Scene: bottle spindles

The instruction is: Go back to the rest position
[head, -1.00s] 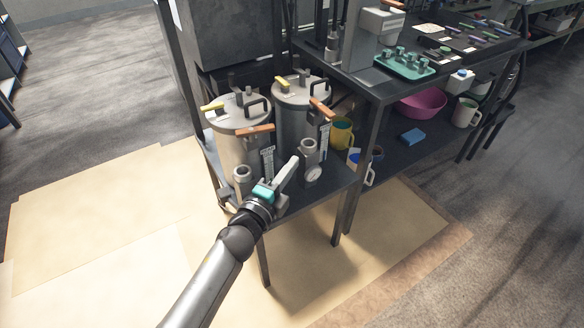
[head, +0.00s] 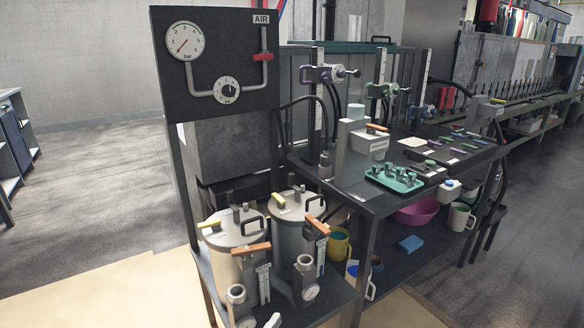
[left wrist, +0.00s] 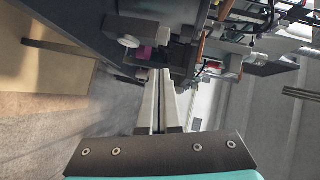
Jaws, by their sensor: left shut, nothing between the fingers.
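My left gripper (left wrist: 160,85) fills the middle of the left wrist view. Its two long pale fingers lie together, shut, with nothing seen between them. In the head view only a small pale tip of it (head: 273,320) shows at the bottom edge, in front of the low bench with the pots. The rest of my left arm is below the picture. My right gripper is in neither view.
Two lidded metal pots (head: 235,232) (head: 295,215) stand on the low bench at the lower middle. A gauge panel (head: 215,60) rises behind them. A dark bench (head: 385,205) holds a teal tray (head: 394,180); a pink bowl (head: 418,213) sits below. Open floor (head: 90,190) lies left.

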